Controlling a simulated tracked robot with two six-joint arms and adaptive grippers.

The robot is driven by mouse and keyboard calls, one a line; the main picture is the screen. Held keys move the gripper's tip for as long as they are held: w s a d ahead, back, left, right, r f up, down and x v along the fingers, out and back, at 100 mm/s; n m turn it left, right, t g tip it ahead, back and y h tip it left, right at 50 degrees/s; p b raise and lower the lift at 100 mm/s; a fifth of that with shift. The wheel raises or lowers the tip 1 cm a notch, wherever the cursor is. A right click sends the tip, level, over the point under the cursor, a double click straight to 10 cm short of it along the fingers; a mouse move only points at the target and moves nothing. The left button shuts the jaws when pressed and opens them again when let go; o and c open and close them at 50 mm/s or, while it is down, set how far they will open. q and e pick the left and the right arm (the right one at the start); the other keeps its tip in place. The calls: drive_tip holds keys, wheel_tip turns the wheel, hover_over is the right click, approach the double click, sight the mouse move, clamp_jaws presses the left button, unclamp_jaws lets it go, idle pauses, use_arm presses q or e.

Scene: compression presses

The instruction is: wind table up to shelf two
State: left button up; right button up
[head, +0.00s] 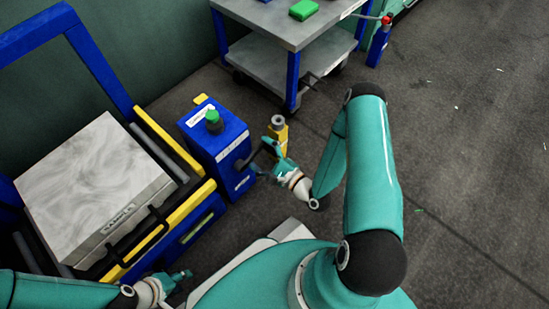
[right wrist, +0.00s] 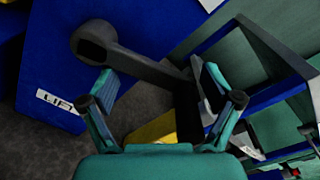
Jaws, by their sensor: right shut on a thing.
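A blue box (head: 226,145) with a green button (head: 212,116) on top stands beside the press frame. A dark crank (head: 246,163) sits on its side. In the right wrist view the crank (right wrist: 135,60) runs from its hub toward the handle end, next to a label on the blue face. My right gripper (head: 270,153) is at the handle and shut on it. The handle end is partly hidden by the fingers (right wrist: 165,92). My left gripper (head: 182,279) is low near the press front, apart from the crank; its jaw gap is unclear. No shelf numbers are readable.
A grey block labelled SAMPLE (head: 92,185) with a black handle lies in the blue and yellow press frame (head: 190,205). A grey cart (head: 285,22) stands at the back.

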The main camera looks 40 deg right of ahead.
drive_tip(key=shift+r, duration=0.25)
drive_tip(key=shift+s+d+f, duration=0.1)
drive_tip(key=shift+s+d, duration=0.05)
drive_tip(key=shift+s, duration=0.75)
drive_tip(key=shift+c, duration=1.4)
drive_tip(key=s+d, duration=0.2)
drive_tip(key=s, duration=1.5)
drive_tip(key=shift+s+d, duration=0.2)
drive_tip(key=shift+d, duration=0.05)
